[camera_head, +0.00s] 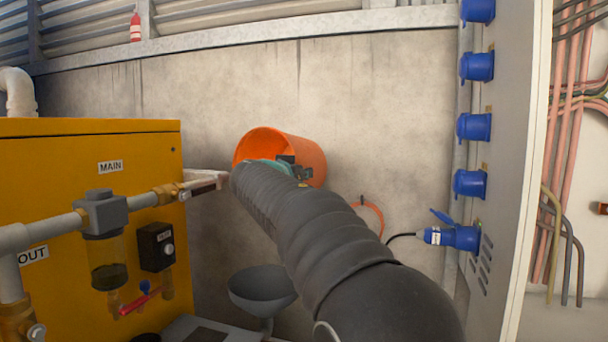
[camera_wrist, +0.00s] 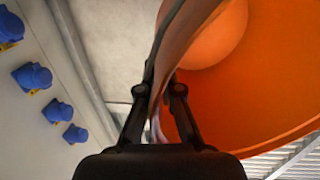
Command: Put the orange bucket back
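The orange bucket (camera_head: 305,150) is tilted on its side in the air in front of the concrete wall, its opening facing left in the head view. My gripper (camera_head: 292,168) is at the bucket's lower side, mostly hidden behind my grey sleeved arm. In the wrist view, the bucket (camera_wrist: 260,75) fills the right half. The two dark fingers of my gripper (camera_wrist: 163,90) stand on either side of the bucket's wall near the rim, shut on it. The bucket's handle cannot be made out clearly.
A yellow cabinet marked MAIN (camera_head: 80,165) with pipes and a filter bowl (camera_head: 107,250) stands left. A grey funnel (camera_head: 262,292) sits below my arm. A panel with several blue sockets (camera_head: 473,128) stands right, with a plugged blue connector (camera_head: 455,236) and cable. An orange hose (camera_head: 374,212) hangs by the wall.

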